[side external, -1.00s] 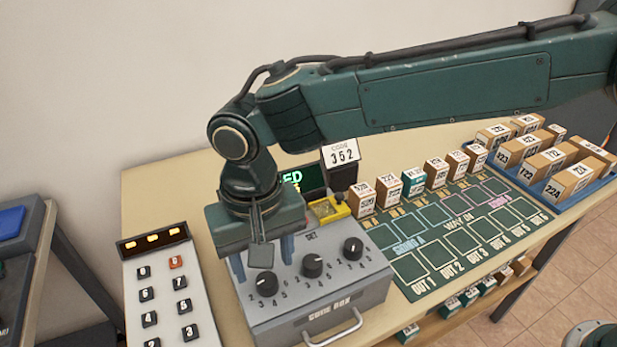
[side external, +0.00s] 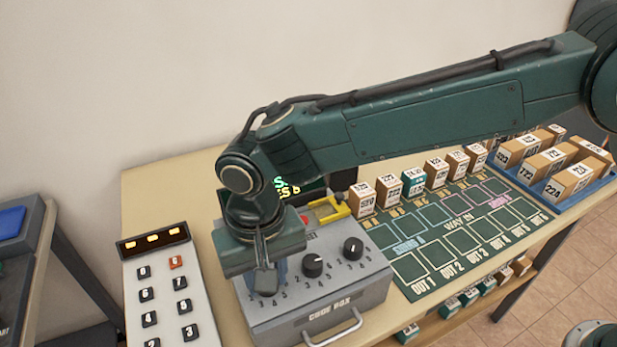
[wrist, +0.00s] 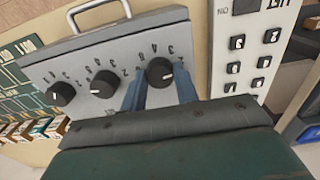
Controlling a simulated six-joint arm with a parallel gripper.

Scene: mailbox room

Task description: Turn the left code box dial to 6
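The grey code box (side external: 330,308) has three black dials in a row and a handle on its front. My gripper (side external: 268,283) is low over the left dial and hides it in the side view. In the wrist view the row is reversed, so the left dial (wrist: 160,72) is the rightmost one. The blue fingers of my gripper (wrist: 160,85) are apart, one on each side of that dial. Whether they touch it is not clear. The middle dial (side external: 312,265) and right dial (side external: 352,248) are uncovered.
A keypad panel (side external: 163,290) stands close left of the code box. A green sorting board (side external: 430,278) with small boxes lies to the right. A yellow device (side external: 330,212) and a dark display (side external: 318,190) are behind, partly covered by my arm.

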